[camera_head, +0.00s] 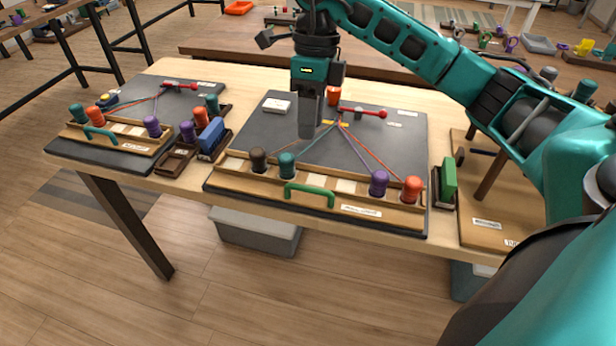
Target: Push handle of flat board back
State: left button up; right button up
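A dark flat board (250,125) lies on the middle of the wooden table. A green handle (309,195) is fixed to the front of its wooden rail. Brown, teal, purple and orange bobbins stand in the rail, with coloured cords running back to a red-knobbed pin (365,112). My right gripper (306,130) points down over the board, behind and above the handle and apart from it. Its fingers show as one grey block, so I cannot tell whether they are open or shut. My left gripper is not in view.
A second dark board (80,150) with a teal handle (100,135) lies at left. Between the boards is a small rack with a blue block (211,136). A green block (449,178) stands right of the middle board. A grey bin (257,234) sits below the table.

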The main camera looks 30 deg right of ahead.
aim_at(307, 187)
jog(key=x, duration=1.2)
jog(key=shift+d+f, duration=0.1)
jog(key=shift+f, duration=0.3)
jog(key=shift+c, duration=0.2)
grip_shut()
jog(key=shift+w, duration=0.1)
